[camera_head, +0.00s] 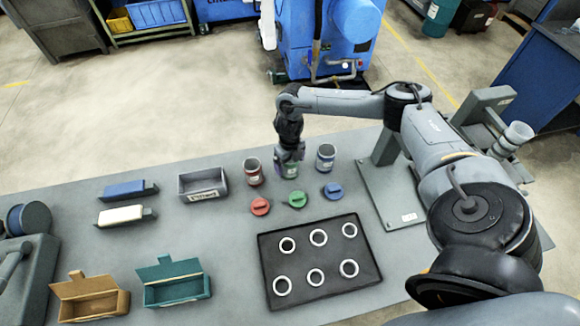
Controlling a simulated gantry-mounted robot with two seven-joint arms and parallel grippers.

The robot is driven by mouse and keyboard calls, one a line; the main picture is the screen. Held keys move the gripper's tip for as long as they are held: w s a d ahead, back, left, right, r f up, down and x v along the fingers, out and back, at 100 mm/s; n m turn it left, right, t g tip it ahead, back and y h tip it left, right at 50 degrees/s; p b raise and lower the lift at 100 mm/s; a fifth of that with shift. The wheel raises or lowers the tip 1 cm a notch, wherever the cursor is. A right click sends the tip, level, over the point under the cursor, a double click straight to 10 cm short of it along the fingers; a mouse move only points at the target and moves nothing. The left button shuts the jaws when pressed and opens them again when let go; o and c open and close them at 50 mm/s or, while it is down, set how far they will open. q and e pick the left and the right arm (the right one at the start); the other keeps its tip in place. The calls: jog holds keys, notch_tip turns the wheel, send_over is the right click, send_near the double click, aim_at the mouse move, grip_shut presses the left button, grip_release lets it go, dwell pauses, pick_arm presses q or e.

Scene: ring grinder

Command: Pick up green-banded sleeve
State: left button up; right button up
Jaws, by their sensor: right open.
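The green-banded sleeve (291,171) stands upright on the grey table, between a red-banded one (254,171) and a blue-banded one (325,158). My right gripper (290,157) points down at the green-banded sleeve, with its open fingers at the top of it. The gripper hides the sleeve's upper part, and I cannot tell whether the fingers touch it. My left gripper is not in view.
Red (260,206), green (298,200) and blue (333,191) lids lie in front. A black tray (269,241) holds several white rings. A grey bin (203,184) and open boxes in brown (95,305) and teal (178,290) stand left. A grey stand (385,150) is right.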

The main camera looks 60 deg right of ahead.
jog(key=shift+f, duration=0.1)
jog(key=c, duration=1.1)
